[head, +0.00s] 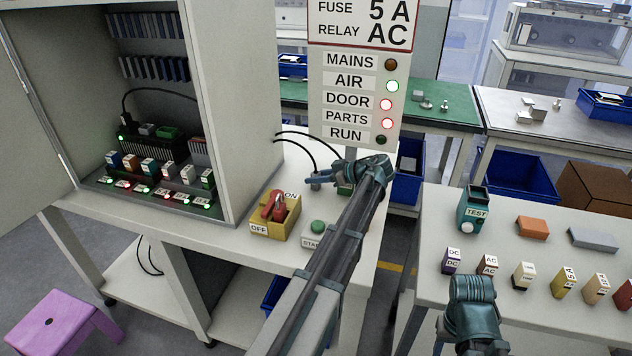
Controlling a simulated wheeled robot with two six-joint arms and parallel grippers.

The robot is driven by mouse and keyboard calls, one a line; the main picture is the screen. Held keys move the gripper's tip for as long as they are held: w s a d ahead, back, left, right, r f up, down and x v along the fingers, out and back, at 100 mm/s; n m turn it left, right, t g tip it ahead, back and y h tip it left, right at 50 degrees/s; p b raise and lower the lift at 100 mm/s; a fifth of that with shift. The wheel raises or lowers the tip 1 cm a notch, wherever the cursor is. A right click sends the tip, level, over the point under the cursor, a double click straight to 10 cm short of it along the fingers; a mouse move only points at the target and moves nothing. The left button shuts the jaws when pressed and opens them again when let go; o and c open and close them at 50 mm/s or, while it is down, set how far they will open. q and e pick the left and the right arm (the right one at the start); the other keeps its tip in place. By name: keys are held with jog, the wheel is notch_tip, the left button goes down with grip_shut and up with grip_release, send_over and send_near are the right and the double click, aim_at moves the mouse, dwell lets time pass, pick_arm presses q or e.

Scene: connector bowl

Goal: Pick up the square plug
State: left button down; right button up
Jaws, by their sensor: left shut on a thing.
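Two black cables run from the cabinet's side to the bench top near my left gripper (318,177). A small grey plug (316,186) at a cable end is at the fingertips of my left gripper, which is shut on it. Its shape is too small to tell whether it is square. A green item (345,190) stands just behind the wrist, mostly hidden. My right gripper (473,284) is over the right table, just in front of the AC block (488,264); its fingers are hidden, so I cannot tell its opening.
An open cabinet (240,110) with fuses and relays stands left. A red-handled switch (275,212) and a green START button (318,228) sit on the bench (355,265). The right table (570,258) holds a TEST device (474,210) and several small blocks. A sign panel (355,75) rises behind.

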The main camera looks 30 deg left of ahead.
aim_at(316, 173)
pick_arm(q)
notch_tip(316, 173, up, 10)
jog(key=p, duration=1)
